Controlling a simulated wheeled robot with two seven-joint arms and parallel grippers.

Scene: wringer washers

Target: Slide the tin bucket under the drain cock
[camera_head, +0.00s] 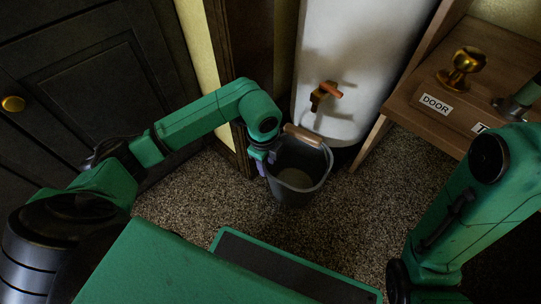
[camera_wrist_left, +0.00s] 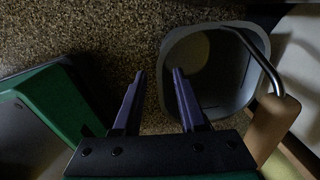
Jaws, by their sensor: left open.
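The grey tin bucket (camera_head: 297,188) stands upright on the carpet in front of a white tank. Its handle with a wooden grip (camera_head: 303,136) leans toward the tank side. The drain cock (camera_head: 325,94), brass with an orange-red lever, sticks out of the tank above and behind the bucket. My left gripper (camera_head: 262,165) is at the bucket's left rim. In the left wrist view its open fingers (camera_wrist_left: 156,78) lie either side of the bucket's near wall line, one over carpet and one overlapping the bucket (camera_wrist_left: 247,85). I cannot tell whether they touch it.
The white tank (camera_head: 350,50) stands behind the bucket. A wooden shelf (camera_head: 425,85) at the right carries a brass knob (camera_head: 467,62) and a "DOOR" label. A dark door (camera_head: 80,80) is at the left. Carpet (camera_head: 345,215) is clear in front and right of the bucket.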

